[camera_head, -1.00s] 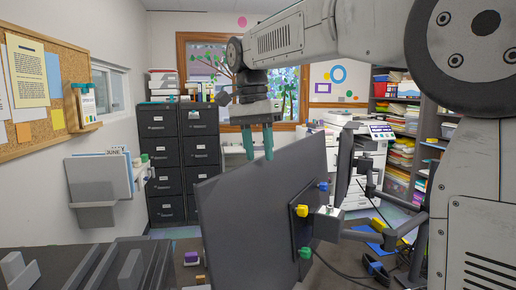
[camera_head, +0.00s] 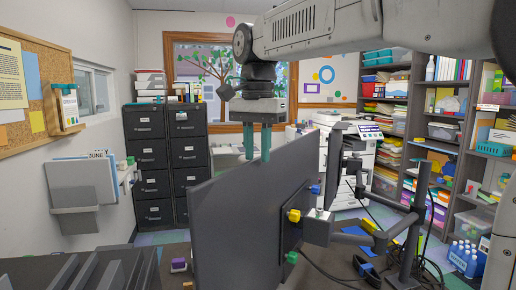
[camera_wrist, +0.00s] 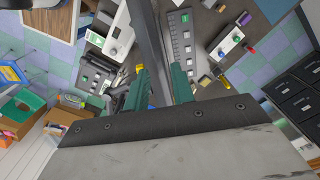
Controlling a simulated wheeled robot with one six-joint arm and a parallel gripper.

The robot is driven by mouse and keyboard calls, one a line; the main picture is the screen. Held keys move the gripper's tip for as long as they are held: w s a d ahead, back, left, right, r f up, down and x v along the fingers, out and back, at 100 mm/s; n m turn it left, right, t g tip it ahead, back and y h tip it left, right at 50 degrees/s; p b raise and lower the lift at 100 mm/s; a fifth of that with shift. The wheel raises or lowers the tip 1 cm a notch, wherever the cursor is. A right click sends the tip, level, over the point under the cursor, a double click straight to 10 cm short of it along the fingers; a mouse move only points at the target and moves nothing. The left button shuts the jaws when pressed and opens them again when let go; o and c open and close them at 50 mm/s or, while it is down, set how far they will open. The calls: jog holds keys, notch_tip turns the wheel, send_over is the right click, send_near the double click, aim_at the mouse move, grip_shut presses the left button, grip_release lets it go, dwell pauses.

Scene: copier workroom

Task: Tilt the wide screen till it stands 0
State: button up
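The wide screen (camera_head: 235,222) is the large dark panel in the front middle of the head view, seen from behind. Its top edge slopes up to the right. A mount with yellow, blue and green knobs (camera_head: 293,215) joins its back to a jointed arm (camera_head: 350,238). My gripper (camera_head: 256,158) points down at the screen's top edge, its green fingers apart. In the wrist view my gripper (camera_wrist: 158,88) is open, and the screen's thin edge (camera_wrist: 152,50) runs between the fingers. I cannot tell whether either finger touches it.
A second screen (camera_head: 333,160) stands behind the wide one, to its right. Dark filing cabinets (camera_head: 146,160) stand at the back left and a white copier (camera_head: 352,150) at the back. Full shelves (camera_head: 440,120) line the right. Cables (camera_head: 335,268) lie near the mount.

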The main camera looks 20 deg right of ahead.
jog(key=shift+o, duration=0.6)
jog(key=shift+r, duration=0.1)
notch_tip(320, 180, up, 8)
jog(key=shift+f, duration=0.2)
jog(key=s+d+f+n, duration=0.2)
jog(key=s+f+n, duration=0.1)
jog(key=s+f, duration=0.5)
jog(key=s+d+f+n+t, duration=0.1)
jog(key=s+d+f+n, duration=0.1)
jog(key=s+f, duration=0.7)
jog(key=s+d+f+n, duration=0.2)
jog(key=s+f+n, duration=0.2)
jog(key=s+f, duration=0.4)
notch_tip(320, 180, down, 2)
jog(key=shift+s+d+f+n, duration=0.15)
jog(key=shift+s+d+n, duration=0.15)
jog(key=shift+n, duration=0.1)
